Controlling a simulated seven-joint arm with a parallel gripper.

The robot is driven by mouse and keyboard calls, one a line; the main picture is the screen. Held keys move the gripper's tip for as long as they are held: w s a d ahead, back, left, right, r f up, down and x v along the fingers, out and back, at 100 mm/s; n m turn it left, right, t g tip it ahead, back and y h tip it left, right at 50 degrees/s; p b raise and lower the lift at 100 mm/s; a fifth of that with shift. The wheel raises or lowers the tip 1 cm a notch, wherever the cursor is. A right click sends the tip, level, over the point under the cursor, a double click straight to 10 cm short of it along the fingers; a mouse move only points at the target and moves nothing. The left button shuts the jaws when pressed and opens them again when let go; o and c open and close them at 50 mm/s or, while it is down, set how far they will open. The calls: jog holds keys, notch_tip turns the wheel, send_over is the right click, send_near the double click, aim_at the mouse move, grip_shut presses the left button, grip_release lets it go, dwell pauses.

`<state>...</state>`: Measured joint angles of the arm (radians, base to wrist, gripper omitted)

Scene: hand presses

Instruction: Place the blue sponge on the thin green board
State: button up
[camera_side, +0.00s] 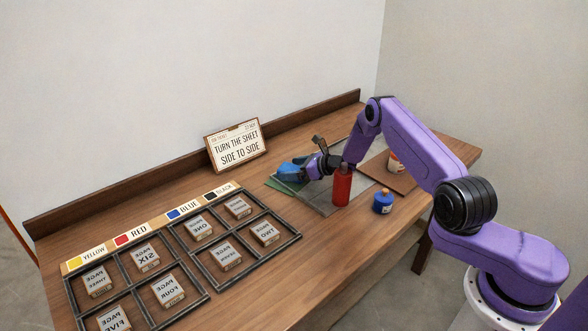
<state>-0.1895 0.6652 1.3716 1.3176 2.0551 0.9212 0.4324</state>
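The blue sponge (289,170) is at the tips of my gripper (302,168), which reaches in from the right. My gripper appears shut on the sponge, though its fingers are small and partly hidden. The thin green board (284,184) lies flat on the table under and just in front of the sponge, which hides part of it. I cannot tell whether the sponge touches the board.
A red bottle (342,186) and a blue jar (382,203) stand right of my gripper. A dark rack (206,289) with labelled blocks fills the left. A sign (236,146) stands behind.

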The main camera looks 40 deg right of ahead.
jog(key=shift+r, duration=0.2)
jog(key=v, duration=0.2)
jog(key=shift+s+d+r, duration=0.1)
jog(key=shift+s+d, duration=0.05)
jog(key=shift+s, duration=0.15)
notch_tip(320, 180, up, 5)
jog(key=shift+s+r, duration=0.15)
jog(key=shift+r, duration=0.9)
